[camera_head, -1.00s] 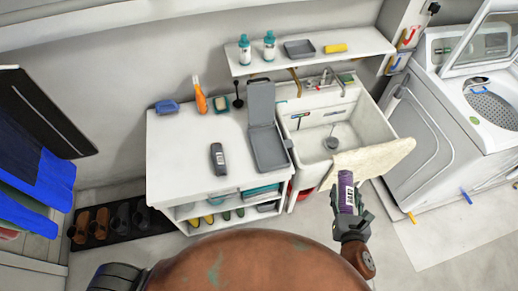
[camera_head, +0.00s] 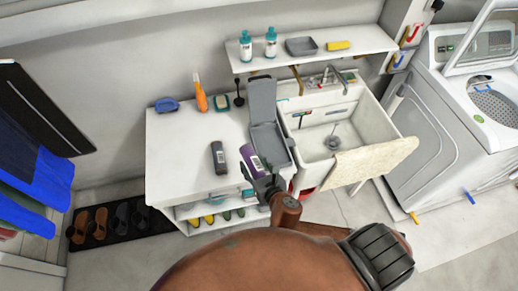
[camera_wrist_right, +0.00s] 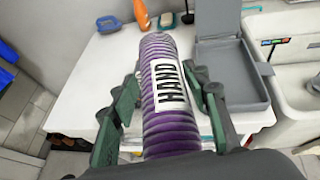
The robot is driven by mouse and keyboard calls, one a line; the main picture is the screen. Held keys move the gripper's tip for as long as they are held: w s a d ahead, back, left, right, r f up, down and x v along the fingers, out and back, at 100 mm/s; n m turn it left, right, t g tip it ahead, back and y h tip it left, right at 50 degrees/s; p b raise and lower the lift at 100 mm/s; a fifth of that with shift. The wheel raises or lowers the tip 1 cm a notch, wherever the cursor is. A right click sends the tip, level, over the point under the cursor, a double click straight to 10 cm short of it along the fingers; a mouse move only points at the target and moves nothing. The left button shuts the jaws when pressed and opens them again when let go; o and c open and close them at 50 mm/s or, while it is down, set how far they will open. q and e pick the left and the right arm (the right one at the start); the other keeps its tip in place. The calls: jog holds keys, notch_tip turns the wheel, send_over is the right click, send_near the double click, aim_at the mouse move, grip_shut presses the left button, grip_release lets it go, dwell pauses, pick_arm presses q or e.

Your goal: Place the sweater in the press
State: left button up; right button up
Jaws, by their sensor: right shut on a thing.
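The sweater (camera_head: 250,158) is a purple, ribbed roll with a white label. In the right wrist view the sweater (camera_wrist_right: 168,110) stands between my green-padded fingers, and its label reads "HAND". My right gripper (camera_head: 262,180) is shut on its lower end and holds it tilted by the counter's front edge, in front of the press. The press (camera_head: 268,143) is a grey hinged box on the counter, with its lid raised at the back and its tray empty where visible. The sweater covers part of its near left corner in the head view. My left gripper is not in view.
A dark grey labelled item (camera_head: 218,158) lies on the white counter (camera_head: 180,170), left of the press. An orange bottle (camera_head: 200,96) and a blue item (camera_head: 166,105) stand behind it. A sink (camera_head: 345,125) is at the right, with a beige board (camera_head: 372,160) across its front.

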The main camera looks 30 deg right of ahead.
jog(key=w+d+f+m+h+b, duration=0.25)
jog(key=w+d+f, duration=0.25)
jog(key=w, duration=0.4)
jog(key=b, duration=0.5)
send_over(270, 148)
jog(key=shift+n, duration=0.25)
jog(key=f, duration=0.5)
jog(key=a+f, duration=0.1)
jog(key=f, duration=0.2)
jog(key=shift+s+f, duration=0.2)
jog(key=shift+f, duration=0.05)
jog(key=shift+w+d+f, duration=0.3)
jog(key=shift+d+f, duration=0.15)
jog(key=shift+f, duration=0.05)
notch_tip(270, 148, down, 4)
jog(key=shift+d+r+b, duration=0.1)
jog(key=shift+r+b, duration=0.1)
jog(key=shift+b, duration=0.6)
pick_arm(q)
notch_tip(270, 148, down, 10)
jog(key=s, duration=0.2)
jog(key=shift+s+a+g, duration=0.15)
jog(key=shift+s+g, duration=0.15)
pick_arm(e)
jog(key=shift+r, duration=0.15)
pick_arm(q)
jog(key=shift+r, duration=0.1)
pick_arm(e)
jog(key=o, duration=1.4)
